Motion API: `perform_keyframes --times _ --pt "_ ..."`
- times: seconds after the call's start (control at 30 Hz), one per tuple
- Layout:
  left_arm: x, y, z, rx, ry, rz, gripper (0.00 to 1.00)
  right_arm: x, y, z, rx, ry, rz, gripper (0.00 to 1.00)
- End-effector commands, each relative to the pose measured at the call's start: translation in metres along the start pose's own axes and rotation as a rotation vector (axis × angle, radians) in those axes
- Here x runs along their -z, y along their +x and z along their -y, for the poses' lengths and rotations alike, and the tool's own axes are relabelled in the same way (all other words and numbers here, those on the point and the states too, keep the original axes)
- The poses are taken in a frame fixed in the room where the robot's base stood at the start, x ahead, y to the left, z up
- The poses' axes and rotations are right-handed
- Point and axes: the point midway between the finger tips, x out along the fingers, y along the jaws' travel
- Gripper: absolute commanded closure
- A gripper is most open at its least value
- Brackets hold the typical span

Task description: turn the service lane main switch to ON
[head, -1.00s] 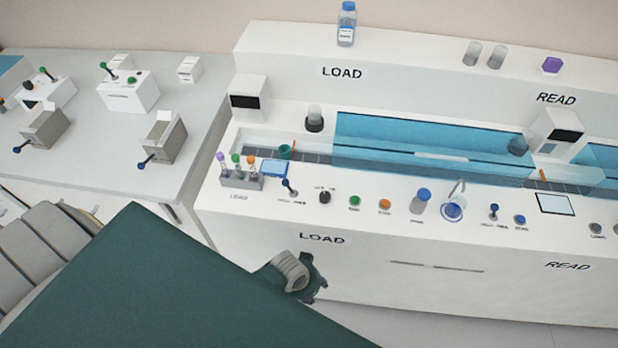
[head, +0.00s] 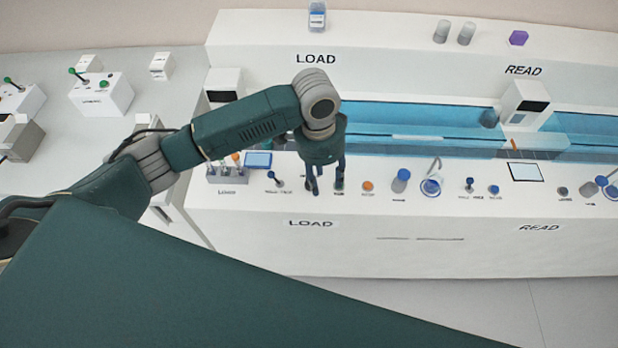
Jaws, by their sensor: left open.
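My left gripper (head: 325,188) is open and points down over the front panel of the LOAD station (head: 250,204). Its dark fingers are just above or at the row of controls, between the small blue-tipped lever (head: 276,180) and the orange button (head: 368,186). A black rotary knob showed in this part of the row earlier. It is now hidden by, or cannot be told from, the fingers, so its setting cannot be read. I cannot read a label naming the service lane main switch. My right gripper is not in view.
A blue channel runs behind. My left arm crosses the side bench (head: 60,150).

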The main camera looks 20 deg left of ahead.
Motion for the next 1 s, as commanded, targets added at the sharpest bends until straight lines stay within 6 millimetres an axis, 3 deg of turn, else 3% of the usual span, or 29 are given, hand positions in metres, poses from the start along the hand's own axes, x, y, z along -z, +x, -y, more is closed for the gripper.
perform_keyframes --times 0.03,0.1,0.23,0.33,0.8,1.0 --pt "-0.004 -0.013 0.018 0.019 -0.004 0.029 0.58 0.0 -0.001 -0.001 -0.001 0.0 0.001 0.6" --pt "-0.008 -0.024 0.031 0.026 -0.009 0.059 0.58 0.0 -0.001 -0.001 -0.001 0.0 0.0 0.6" --pt "-0.015 -0.034 0.043 0.031 -0.017 0.091 0.58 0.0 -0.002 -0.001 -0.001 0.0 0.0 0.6" --pt "-0.016 -0.03 0.044 0.03 -0.019 0.097 0.58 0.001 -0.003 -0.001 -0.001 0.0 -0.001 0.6" --pt "-0.024 0.049 0.046 0.03 -0.019 0.096 0.58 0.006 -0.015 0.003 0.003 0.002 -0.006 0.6" --pt "-0.024 0.068 0.047 0.031 -0.018 0.093 0.58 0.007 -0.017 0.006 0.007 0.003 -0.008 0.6"
